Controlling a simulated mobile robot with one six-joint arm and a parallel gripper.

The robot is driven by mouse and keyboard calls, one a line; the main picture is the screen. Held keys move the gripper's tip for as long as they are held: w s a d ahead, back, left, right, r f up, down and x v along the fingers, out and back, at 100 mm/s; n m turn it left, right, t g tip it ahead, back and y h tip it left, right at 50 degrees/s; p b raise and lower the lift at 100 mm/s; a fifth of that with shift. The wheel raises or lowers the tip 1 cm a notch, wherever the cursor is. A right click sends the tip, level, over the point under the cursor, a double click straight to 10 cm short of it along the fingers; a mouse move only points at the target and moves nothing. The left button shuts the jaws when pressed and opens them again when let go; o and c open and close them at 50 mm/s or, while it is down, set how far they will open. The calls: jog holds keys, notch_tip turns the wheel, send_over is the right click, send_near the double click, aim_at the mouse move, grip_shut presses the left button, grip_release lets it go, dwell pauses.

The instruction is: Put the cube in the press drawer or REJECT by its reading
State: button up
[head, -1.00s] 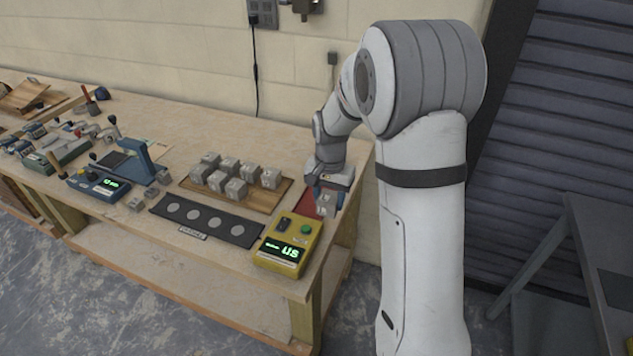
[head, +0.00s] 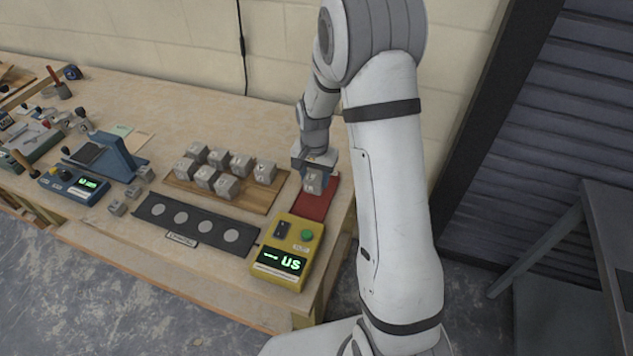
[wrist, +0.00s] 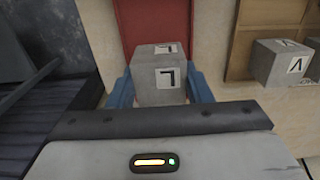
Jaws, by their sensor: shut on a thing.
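A grey cube (wrist: 160,82) with a white label bearing a black mark is held between my gripper's (wrist: 160,92) blue fingers in the wrist view. In the head view my gripper (head: 314,180) is shut on this cube (head: 313,183), over the red mat (head: 318,204) at the right end of the bench. The red mat also shows beyond the cube in the wrist view (wrist: 140,18). The yellow meter (head: 288,252) in front has a green button and a lit green display ending in "US"; its smaller characters are too small to read. No press drawer is identifiable.
A wooden board (head: 250,197) with several grey cubes lies left of the mat. A black strip (head: 205,232) with several round pads lies in front of it. A blue device (head: 75,184) with a lit display stands further left, near smaller grey blocks (head: 118,207).

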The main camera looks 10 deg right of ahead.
aim_at(315, 185)
notch_tip(315, 185, down, 3)
jog(key=shift+d+f, duration=0.1)
jog(key=shift+f, duration=0.05)
jog(key=shift+s, duration=0.1)
jog(key=shift+f, duration=0.15)
jog(key=o, duration=1.3)
jog(key=shift+c, duration=0.2)
